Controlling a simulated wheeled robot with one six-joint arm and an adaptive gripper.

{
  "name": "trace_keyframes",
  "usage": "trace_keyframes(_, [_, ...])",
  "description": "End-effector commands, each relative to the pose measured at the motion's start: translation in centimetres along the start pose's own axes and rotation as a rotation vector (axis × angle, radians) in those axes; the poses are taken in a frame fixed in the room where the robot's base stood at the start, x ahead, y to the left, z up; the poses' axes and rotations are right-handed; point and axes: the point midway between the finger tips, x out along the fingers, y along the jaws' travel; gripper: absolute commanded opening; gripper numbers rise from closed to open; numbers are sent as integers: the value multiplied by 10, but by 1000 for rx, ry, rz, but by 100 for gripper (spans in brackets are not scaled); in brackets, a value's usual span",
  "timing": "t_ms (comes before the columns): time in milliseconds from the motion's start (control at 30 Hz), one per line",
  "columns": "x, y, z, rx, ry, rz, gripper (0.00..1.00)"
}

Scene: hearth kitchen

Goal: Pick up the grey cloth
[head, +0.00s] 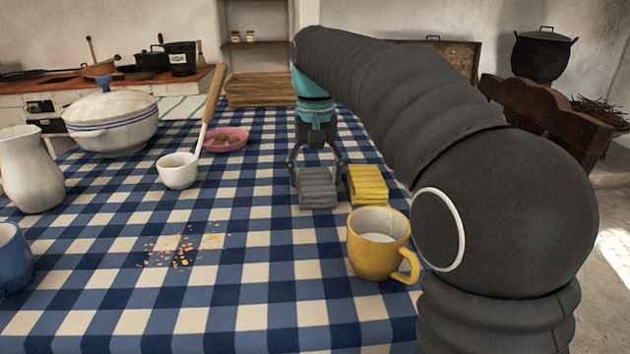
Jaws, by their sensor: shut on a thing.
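The grey cloth (318,190) is folded and lies at the middle of the blue and white checked tablecloth (238,262). My gripper (316,178) points down over it, with one finger at each side of the cloth, and is shut on it. I cannot tell whether the cloth is lifted off the table; it looks at or close to the surface. A folded yellow cloth (368,184) lies just to the right of the grey cloth.
A yellow mug (378,243) stands in front, right of centre. Orange crumbs (182,250) lie left of centre. A white ladle (179,170), a pink dish (226,139), a lidded tureen (112,122), a white jug (30,170) and a blue mug (12,258) stand leftward. The front middle is clear.

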Motion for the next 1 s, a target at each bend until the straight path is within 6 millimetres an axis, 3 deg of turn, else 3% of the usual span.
trace_keyframes(233, [-13, 0, 0, 0, -1, 0, 38])
trace_keyframes(467, [-46, 0, 2, 1, 2, -1, 38])
trace_keyframes(1000, [-100, 20, 97, 1, 2, -1, 38])
